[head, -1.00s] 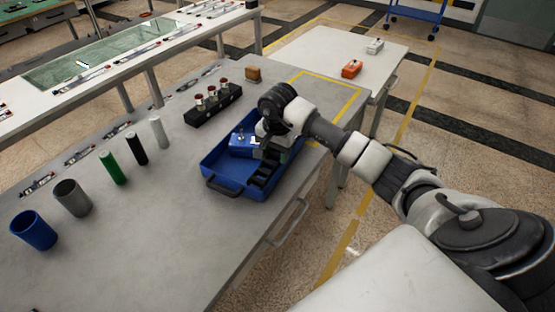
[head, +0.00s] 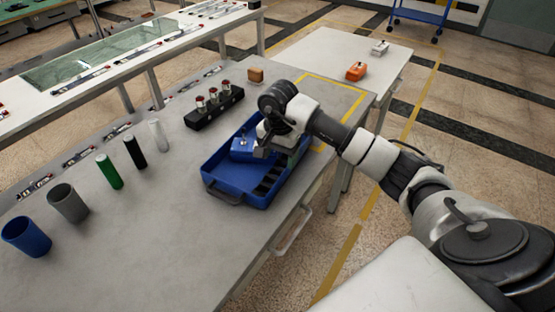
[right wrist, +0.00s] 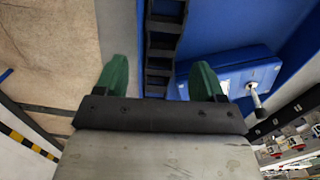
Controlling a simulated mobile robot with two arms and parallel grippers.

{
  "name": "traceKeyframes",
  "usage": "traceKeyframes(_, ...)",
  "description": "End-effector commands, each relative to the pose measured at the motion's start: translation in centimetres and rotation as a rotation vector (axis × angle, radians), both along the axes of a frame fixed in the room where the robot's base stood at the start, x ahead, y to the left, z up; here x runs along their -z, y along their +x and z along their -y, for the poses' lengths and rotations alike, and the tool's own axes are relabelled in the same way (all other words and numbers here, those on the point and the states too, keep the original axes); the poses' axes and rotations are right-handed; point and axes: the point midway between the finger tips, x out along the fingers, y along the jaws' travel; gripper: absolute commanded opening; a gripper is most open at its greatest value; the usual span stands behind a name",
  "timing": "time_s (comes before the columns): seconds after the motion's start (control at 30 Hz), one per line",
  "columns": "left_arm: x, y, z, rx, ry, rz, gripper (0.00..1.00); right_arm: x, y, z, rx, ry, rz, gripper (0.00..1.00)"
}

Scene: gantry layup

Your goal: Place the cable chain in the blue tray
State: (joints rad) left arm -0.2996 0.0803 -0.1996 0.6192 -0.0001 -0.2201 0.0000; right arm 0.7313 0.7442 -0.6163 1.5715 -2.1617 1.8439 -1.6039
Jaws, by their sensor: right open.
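The blue tray (head: 222,178) stands near the right edge of the grey table. The black cable chain (head: 268,182) lies inside it, along the tray's right side, and its far part is hidden by my right gripper. In the right wrist view the chain (right wrist: 163,45) runs lengthwise beside the tray floor (right wrist: 215,25). My right gripper (head: 282,153) is over the tray's far right part. Its green fingers are open and apart in the right wrist view (right wrist: 160,78), with the chain showing between them and nothing gripped. My left gripper is not in view.
A blue box with a small lever (head: 243,146) is also in the tray. A black rack (head: 214,107) with red-topped parts stands behind it. Several cylinders and cups (head: 68,202) line the table's left. The table's front middle is clear.

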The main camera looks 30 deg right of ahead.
Motion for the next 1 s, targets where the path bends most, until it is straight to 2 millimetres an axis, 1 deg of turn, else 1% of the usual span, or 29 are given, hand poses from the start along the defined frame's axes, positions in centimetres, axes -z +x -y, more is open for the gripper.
traceKeyframes(0.03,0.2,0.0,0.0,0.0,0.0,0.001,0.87,-1.5,0.2,0.2,0.002,-0.002,0.013,0.69)
traceKeyframes(0.1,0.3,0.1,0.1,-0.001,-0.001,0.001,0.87,-3.2,0.3,0.2,0.0,-0.002,0.016,0.69)
traceKeyframes(0.2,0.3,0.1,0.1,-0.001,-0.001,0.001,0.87,-5.0,0.3,0.2,0.002,-0.003,0.016,0.69)
traceKeyframes(0.3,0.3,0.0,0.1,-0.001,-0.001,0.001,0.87,-6.4,0.3,0.2,0.001,-0.003,0.016,0.69)
traceKeyframes(0.37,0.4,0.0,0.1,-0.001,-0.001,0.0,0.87,-6.9,0.3,0.2,0.001,-0.003,0.018,0.69)
traceKeyframes(0.53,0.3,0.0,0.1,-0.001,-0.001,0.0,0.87,-7.5,0.3,0.2,0.001,-0.003,0.016,0.69)
traceKeyframes(1.0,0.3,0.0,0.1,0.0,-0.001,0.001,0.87,-7.6,0.3,0.3,0.001,-0.003,0.018,0.69)
